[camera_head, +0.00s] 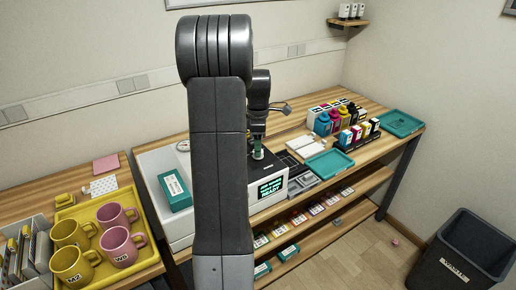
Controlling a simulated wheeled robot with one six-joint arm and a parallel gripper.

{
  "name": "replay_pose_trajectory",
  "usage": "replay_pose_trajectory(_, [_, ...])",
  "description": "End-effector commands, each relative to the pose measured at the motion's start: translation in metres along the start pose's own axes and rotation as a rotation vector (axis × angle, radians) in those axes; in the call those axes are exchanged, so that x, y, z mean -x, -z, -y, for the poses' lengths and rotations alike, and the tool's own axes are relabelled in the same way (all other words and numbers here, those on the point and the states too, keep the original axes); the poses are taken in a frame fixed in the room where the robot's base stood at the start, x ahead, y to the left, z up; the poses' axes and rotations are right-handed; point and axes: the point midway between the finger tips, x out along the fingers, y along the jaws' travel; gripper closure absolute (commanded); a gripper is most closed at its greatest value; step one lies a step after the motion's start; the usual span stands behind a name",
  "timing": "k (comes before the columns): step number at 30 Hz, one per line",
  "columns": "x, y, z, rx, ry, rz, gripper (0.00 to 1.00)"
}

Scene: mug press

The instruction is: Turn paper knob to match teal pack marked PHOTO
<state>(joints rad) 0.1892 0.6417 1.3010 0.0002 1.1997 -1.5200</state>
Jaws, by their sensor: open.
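A teal pack (175,190) with a white label lies on the left part of the white printer (180,234); its print is too small to read. My gripper (257,153) is open, pointing down over the printer's dark top behind its lit display (271,187). A small green and pale part shows at the fingertips; I cannot tell whether it is the paper knob or part of my gripper. My arm hides the middle of the printer. The green text on the display is not readable.
A yellow tray (152,262) with yellow and pink mugs stands at the lower left. Ink bottles (322,124), cartridges (356,136) and teal trays (402,123) fill the bench at right. Shelves below hold several packs. A dark bin (462,250) stands on the floor.

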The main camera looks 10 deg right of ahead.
Motion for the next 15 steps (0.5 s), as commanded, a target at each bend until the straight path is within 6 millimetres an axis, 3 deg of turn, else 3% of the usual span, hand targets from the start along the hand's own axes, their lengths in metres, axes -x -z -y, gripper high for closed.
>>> replay_pose_trajectory(6, [-0.021,0.000,0.000,0.000,0.000,0.000,0.46])
replay_pose_trajectory(15, [-0.024,0.000,0.000,0.000,-0.001,0.000,0.46])
